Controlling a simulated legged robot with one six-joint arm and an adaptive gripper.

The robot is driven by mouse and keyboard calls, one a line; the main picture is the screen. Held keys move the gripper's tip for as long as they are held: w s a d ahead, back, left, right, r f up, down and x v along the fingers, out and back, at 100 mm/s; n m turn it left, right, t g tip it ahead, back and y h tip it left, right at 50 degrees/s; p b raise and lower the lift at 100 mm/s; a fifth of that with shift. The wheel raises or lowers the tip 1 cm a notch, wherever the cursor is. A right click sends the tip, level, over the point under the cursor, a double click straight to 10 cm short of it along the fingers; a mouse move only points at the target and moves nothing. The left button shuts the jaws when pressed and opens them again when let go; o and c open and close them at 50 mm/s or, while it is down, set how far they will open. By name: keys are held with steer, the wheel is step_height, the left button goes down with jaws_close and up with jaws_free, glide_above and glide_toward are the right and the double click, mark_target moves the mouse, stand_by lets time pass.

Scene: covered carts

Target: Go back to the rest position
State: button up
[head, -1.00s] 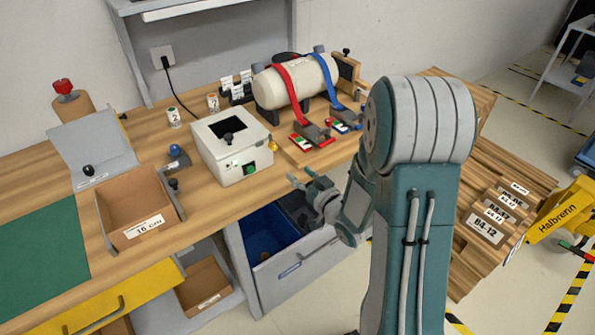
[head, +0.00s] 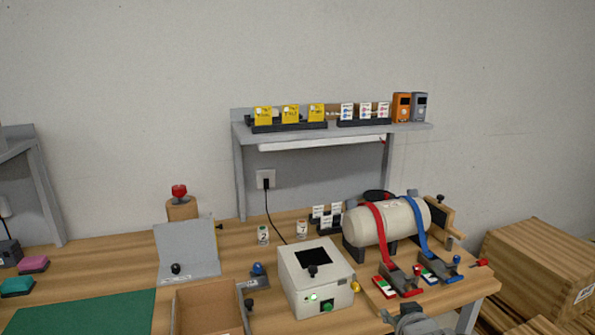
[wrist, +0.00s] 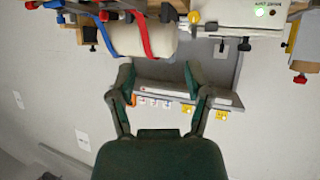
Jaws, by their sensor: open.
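My gripper (wrist: 158,76) shows in the wrist view with its two dark green fingers spread apart and nothing between them. The wrist picture is upside down, with the wall shelf (wrist: 188,93) beyond the fingertips and the strapped cream tank (wrist: 140,40) past them. In the head view only a grey piece of my arm shows at the bottom edge, right of centre. The rest of the arm is out of that view.
The workbench (head: 240,235) carries a white box (head: 312,280) with a lit green lamp, the cream tank (head: 395,222) with red and blue straps, and an open cardboard bin (head: 205,308). A shelf (head: 330,132) holds cards. Wooden crates (head: 540,260) stand at the right.

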steer(key=s+a+r+g, duration=0.2)
steer(key=s+g, duration=0.1)
steer(key=s, duration=0.7)
steer(key=s+a+r+g, duration=0.3)
steer(key=s, duration=0.8)
steer(key=shift+s+a+r+m+g+y, duration=0.15)
steer(key=shift+s+r+m+g+y, duration=0.1)
steer(key=shift+m+g+y, duration=0.05)
